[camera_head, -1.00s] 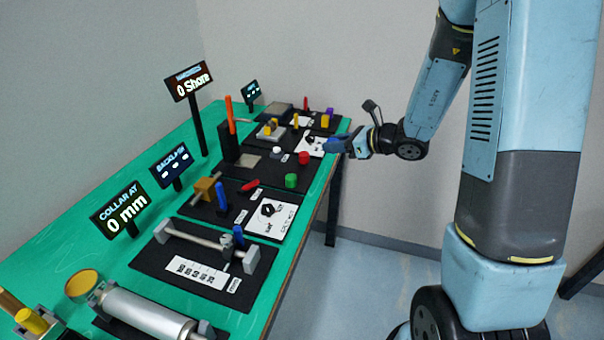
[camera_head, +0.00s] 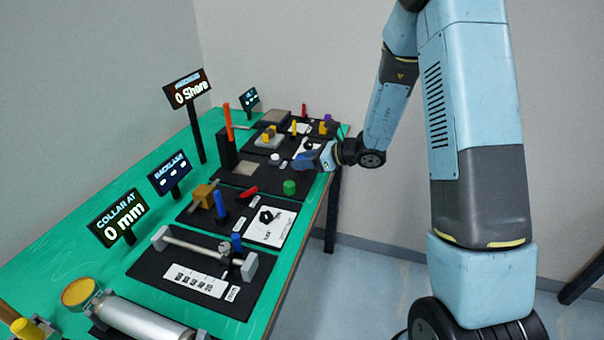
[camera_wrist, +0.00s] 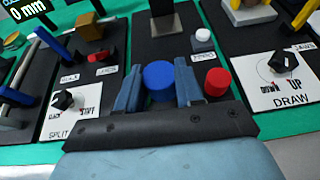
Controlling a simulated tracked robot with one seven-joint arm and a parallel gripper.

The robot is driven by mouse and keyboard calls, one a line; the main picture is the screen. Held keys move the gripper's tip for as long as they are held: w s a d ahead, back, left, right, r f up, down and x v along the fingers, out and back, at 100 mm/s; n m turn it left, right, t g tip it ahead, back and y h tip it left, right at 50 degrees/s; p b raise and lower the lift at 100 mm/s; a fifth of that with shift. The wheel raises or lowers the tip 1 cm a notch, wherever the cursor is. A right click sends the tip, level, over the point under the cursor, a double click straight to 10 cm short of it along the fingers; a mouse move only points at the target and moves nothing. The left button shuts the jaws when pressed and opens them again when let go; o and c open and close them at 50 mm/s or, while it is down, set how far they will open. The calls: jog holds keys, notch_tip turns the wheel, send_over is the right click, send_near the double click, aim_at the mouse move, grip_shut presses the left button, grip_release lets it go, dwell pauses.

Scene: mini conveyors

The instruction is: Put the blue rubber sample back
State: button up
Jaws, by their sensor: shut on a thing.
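The blue rubber sample (camera_wrist: 158,78) is a blue cylinder held between the two fingers of my gripper (camera_wrist: 157,88), seen in the wrist view. In the head view my gripper (camera_head: 306,162) is over the right edge of the hardness mat (camera_head: 262,178), by the red and green samples. Whether the blue sample touches the mat I cannot tell. The red sample (camera_wrist: 217,81) stands just right of my right finger.
The hardness tester has a black column with an orange lever (camera_head: 228,122); its display (camera_head: 187,90) reads 0 Shore. The backlash station with a blue post (camera_head: 220,204) is nearer, the drawing station (camera_wrist: 285,68) lies on the other side. Floor is free beyond the table's right edge.

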aim_at(298, 180)
jog(key=shift+w+a+f, duration=0.35)
jog(key=shift+w+f, duration=0.15)
jog(key=shift+f, duration=0.25)
jog(key=shift+w+a+f, duration=0.35)
jog(key=shift+w+f, duration=0.15)
jog(key=shift+f, duration=0.2)
jog(key=shift+w+f, duration=0.15)
jog(key=shift+f, duration=1.55)
jog(key=shift+f, duration=0.1)
jog(key=o, duration=1.1)
